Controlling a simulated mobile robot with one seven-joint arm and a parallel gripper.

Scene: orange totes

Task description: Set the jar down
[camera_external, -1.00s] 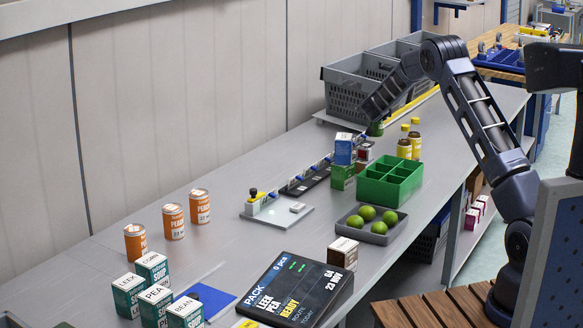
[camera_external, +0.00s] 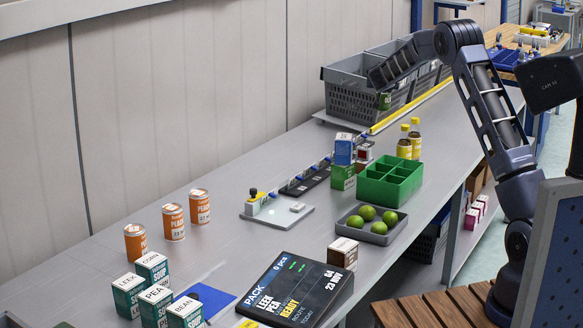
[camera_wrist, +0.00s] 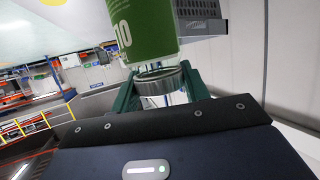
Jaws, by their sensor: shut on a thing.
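The jar has a green label and a metallic lid. In the wrist view the jar (camera_wrist: 147,38) extends away from my gripper (camera_wrist: 160,88), whose green fingers are shut around its lid end. In the external view my gripper (camera_external: 382,90) points down and to the left, with the small green jar (camera_external: 385,102) hanging at its tip. The jar is in front of the grey crates (camera_external: 345,104), above the back of the bench. I cannot tell how far it is from the crates or the bench.
A yellow strip (camera_external: 410,106) runs along the bench before the crates. Nearby stand yellow-labelled bottles (camera_external: 404,147), a green divided box (camera_external: 389,182) and stacked boxes (camera_external: 343,163). A tray of limes (camera_external: 370,230) sits nearer.

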